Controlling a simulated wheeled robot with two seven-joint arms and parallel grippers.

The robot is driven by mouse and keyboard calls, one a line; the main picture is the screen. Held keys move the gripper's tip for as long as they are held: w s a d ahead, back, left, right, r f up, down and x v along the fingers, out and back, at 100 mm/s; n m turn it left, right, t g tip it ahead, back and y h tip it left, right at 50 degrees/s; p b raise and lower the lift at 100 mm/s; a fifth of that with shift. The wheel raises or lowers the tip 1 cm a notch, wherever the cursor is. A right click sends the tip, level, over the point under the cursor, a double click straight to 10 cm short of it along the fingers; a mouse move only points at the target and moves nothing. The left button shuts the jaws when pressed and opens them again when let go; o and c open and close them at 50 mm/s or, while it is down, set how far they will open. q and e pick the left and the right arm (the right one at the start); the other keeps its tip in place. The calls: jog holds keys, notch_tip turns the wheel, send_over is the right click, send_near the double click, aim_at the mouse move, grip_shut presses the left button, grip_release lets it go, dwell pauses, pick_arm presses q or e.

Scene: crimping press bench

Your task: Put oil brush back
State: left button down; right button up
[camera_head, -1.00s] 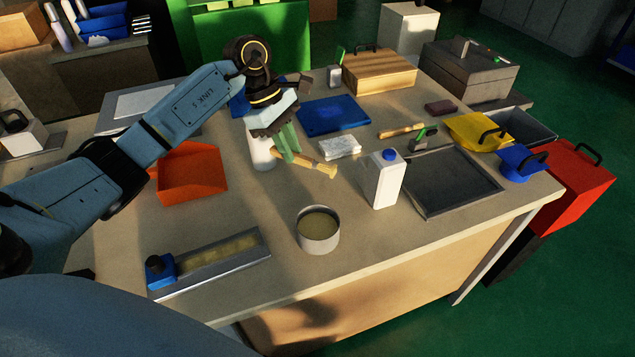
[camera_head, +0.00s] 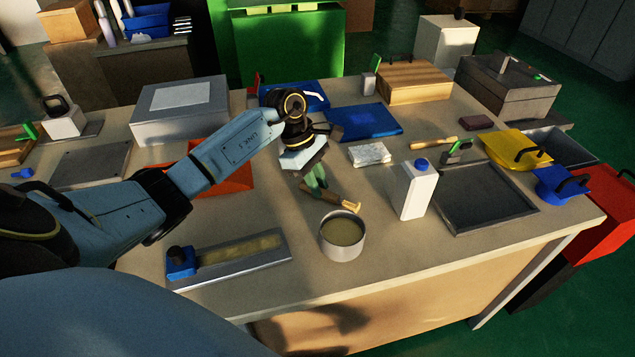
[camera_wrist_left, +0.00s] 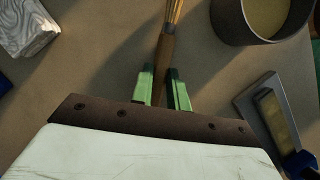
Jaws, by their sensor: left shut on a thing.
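The oil brush (camera_head: 344,198) has a wooden handle and pale bristles. My left gripper (camera_head: 318,182) is shut on its handle and holds it behind the round can (camera_head: 329,248), bristle end toward the right. The can is open and holds a yellowish liquid. In the left wrist view the brush (camera_wrist_left: 165,55) runs up from between the green fingertips (camera_wrist_left: 165,88), its bristles cut by the top edge. The can (camera_wrist_left: 225,25) shows there at upper right, apart from the brush. My right gripper is out of view.
A white carton with a blue cap (camera_head: 416,192) stands right of the can. A dark tray (camera_head: 484,229) lies beyond it. A metal tray with a blue block (camera_head: 228,261) is at front left. A white marbled block (camera_head: 369,154) lies behind the brush.

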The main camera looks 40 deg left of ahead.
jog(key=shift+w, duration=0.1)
pick_arm(q)
jog(key=shift+f, duration=0.15)
jog(key=c, duration=1.4)
grip_release()
jog(key=shift+o, duration=0.2)
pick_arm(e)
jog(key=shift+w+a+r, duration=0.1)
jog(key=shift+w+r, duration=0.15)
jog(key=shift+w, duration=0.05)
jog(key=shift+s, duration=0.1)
